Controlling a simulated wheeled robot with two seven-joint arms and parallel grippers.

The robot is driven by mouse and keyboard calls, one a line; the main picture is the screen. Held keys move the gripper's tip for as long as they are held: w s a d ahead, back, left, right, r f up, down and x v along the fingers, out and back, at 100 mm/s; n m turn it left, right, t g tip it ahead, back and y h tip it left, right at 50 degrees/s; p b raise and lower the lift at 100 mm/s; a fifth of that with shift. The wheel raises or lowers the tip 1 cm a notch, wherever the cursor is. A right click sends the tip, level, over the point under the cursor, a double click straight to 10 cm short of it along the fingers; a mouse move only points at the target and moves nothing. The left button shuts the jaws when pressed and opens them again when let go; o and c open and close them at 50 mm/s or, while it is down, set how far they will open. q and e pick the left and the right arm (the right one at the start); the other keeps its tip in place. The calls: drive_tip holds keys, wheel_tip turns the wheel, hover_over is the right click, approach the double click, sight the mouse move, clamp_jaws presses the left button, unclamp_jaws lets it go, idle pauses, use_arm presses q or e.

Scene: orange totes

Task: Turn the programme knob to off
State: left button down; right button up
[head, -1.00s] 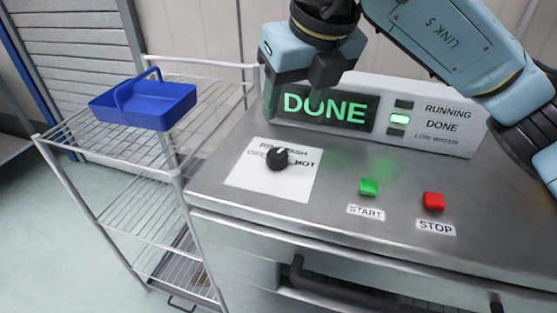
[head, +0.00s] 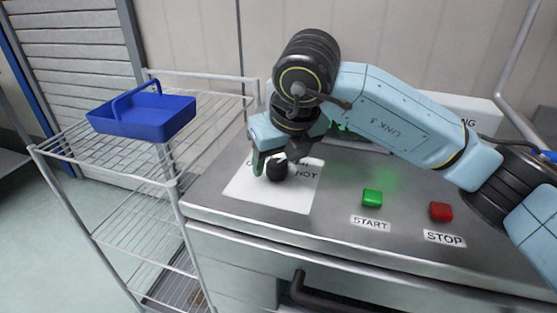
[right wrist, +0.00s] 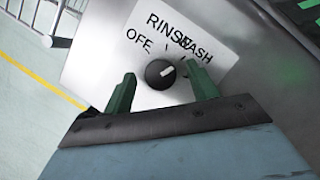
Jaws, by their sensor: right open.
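The programme knob (head: 277,170) is black and round, on a white label plate (head: 242,188) on the machine's top. In the right wrist view the knob (right wrist: 160,74) has a pale pointer mark aimed right and slightly up, on the WASH side and away from OFF. Whether it sits exactly on a setting I cannot tell. My right gripper (right wrist: 160,70) is open, with one green finger on each side of the knob and visible gaps between. In the head view the right gripper (head: 272,158) is over the knob and partly hides the labels. My left gripper is not in view.
A green START button (head: 372,197) and a red STOP button (head: 441,211) sit to the right on the top. My right arm hides most of the display panel (head: 455,106). A wire rack (head: 160,185) with a blue basket (head: 143,115) stands left.

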drive_tip(key=c, duration=1)
